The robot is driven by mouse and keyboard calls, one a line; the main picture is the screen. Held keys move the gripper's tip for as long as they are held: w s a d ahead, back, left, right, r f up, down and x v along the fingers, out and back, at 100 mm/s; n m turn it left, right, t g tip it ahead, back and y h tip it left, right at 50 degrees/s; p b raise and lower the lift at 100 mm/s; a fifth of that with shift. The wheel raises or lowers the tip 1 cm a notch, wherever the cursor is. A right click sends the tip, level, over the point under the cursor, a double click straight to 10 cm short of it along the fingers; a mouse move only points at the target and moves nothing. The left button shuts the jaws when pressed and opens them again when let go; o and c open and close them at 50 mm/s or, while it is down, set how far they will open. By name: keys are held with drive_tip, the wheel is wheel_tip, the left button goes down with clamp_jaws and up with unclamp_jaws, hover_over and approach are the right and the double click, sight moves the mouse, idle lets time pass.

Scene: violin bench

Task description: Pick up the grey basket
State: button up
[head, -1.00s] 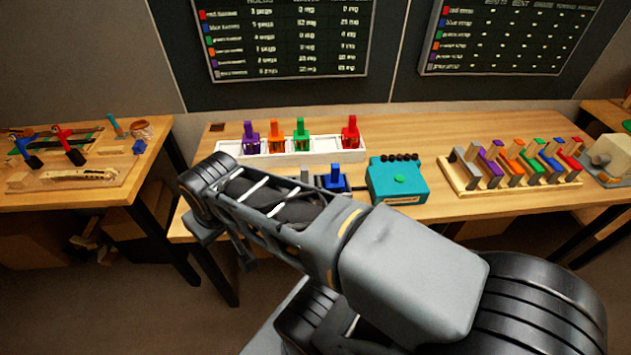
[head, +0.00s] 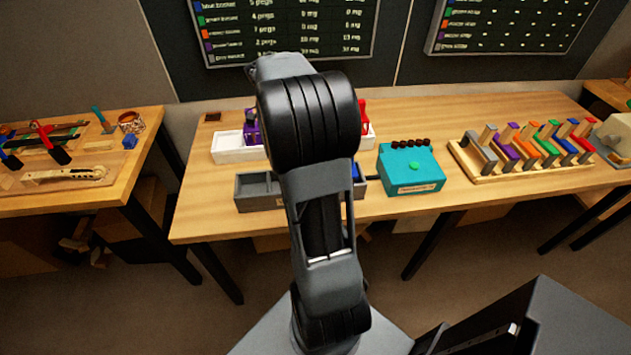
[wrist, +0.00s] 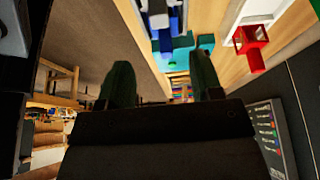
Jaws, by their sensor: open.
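I cannot clearly make out the grey basket in the head view now; my arm covers the middle of the bench. A pale grey shape (wrist: 156,12) beside a blue one at the top edge of the wrist view may be it, but it is cut off. The grey tray (head: 258,202) with compartments stands on the bench, partly behind my arm; its visible left compartments look empty. In the wrist view, my gripper (wrist: 163,80) has its two dark fingers apart, with nothing between them. The gripper itself is hidden behind the arm in the head view.
A white rack (head: 230,148) holds a purple basket (head: 251,131) and a red basket (head: 363,112), which also shows in the wrist view (wrist: 250,45). Right of my arm are a teal box (head: 411,172) and a wooden stand (head: 530,166) with coloured pieces. The bench's front strip is mostly clear.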

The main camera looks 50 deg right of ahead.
drive_tip(key=x, duration=0.7)
drive_tip(key=shift+s+d+f+p, duration=0.15)
drive_tip(key=shift+d+f+p, duration=0.05)
drive_tip(key=shift+f+p, duration=0.1)
drive_tip(key=shift+p+x, duration=0.7)
drive_tip(key=shift+x, duration=1.95)
drive_tip(key=shift+a, duration=0.1)
clamp_jaws()
